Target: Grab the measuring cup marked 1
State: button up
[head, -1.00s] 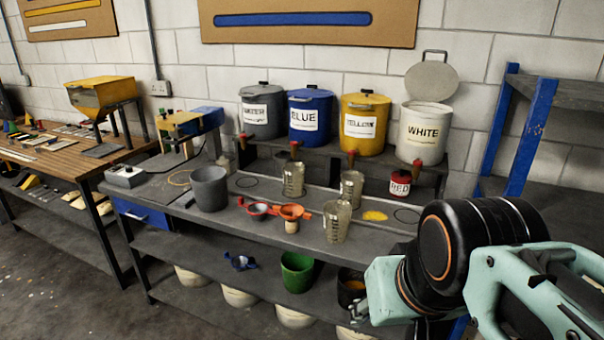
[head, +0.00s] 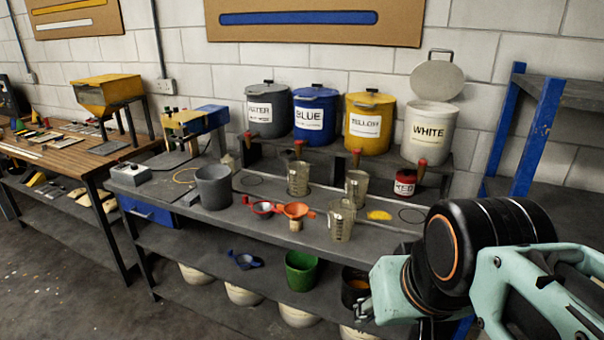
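Three clear, greyish measuring cups stand upright on the dark bench: a back left cup (head: 298,180), a back right cup (head: 356,186) and a front cup (head: 341,221). Their markings are too small to read, so I cannot tell which is marked 1. My gripper (head: 364,311) shows only in part at the lower right, below the bench top and in front of the lower shelf. It is apart from all three cups. My own arm hides most of it, and its opening cannot be made out.
Paint tubs labelled WATER (head: 267,110), BLUE (head: 315,114), YELLOW (head: 367,124) and WHITE (head: 430,133) stand on a riser behind. A grey bucket (head: 213,187), an orange funnel (head: 295,210) and a red pot (head: 405,183) share the bench (head: 255,222). A blue-post rack (head: 530,130) stands right.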

aim_at(297, 172)
jog(key=i+j+z, duration=0.3)
jog(key=i, duration=0.25)
jog(key=i+j+z, duration=0.3)
jog(key=i+j, duration=0.15)
